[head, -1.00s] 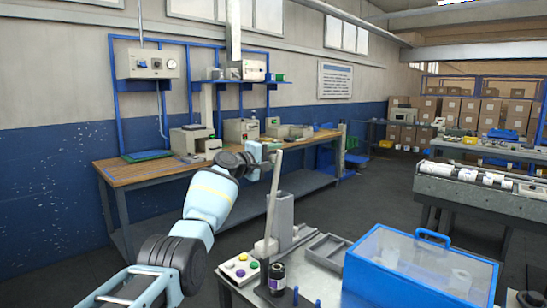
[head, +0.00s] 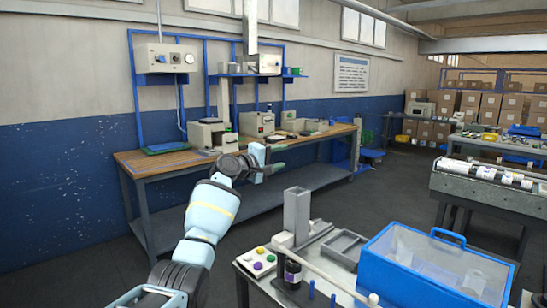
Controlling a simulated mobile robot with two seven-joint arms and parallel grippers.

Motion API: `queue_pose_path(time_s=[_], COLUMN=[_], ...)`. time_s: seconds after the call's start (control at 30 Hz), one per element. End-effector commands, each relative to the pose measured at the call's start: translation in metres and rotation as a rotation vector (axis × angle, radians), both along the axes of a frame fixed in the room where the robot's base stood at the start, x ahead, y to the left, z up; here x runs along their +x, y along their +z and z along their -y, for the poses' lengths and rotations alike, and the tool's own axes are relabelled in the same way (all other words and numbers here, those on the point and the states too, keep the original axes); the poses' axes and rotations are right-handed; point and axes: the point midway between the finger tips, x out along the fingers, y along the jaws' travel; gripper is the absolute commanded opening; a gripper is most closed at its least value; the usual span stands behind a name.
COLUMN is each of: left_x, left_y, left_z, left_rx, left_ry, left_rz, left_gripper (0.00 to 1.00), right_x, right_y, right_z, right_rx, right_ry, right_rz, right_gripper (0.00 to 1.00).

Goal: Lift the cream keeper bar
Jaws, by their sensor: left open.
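The cream keeper bar (head: 333,279) is a long thin rod lying low and slanting over the near bench, with a rounded knob at its near end. Its far end is close to the grey upright block (head: 297,214). My left gripper (head: 279,158) is open and empty, up in the air to the left of and beyond the bar, clear of it. My right gripper is not in view.
A blue-framed clear box (head: 425,262) stands right of the bar. A grey tray (head: 343,247), a button panel (head: 257,262) and a dark bottle (head: 292,273) are close to it. A long wooden workbench (head: 180,162) runs along the wall.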

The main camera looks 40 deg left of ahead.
Motion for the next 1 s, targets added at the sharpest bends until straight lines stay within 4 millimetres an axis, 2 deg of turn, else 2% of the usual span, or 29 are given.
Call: queue_pose_path(time_s=[0.23,0.83,0.93,1.0], left_x=[-0.013,-0.013,-0.012,-0.01], left_y=[0.0,-0.001,-0.014,-0.036], left_z=[-0.001,0.0,0.004,0.012], left_rx=[0.001,0.001,0.021,0.061], left_ry=[0.0,-0.001,0.001,0.003], left_rz=[0.0,-0.002,-0.021,-0.052], left_gripper=[0.47,0.47,0.47,0.47], right_x=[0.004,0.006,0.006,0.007], right_y=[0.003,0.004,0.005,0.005], right_z=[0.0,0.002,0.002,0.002], right_rx=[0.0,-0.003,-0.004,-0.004], right_ry=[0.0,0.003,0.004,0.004], right_rz=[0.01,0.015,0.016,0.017], right_gripper=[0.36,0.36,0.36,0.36])
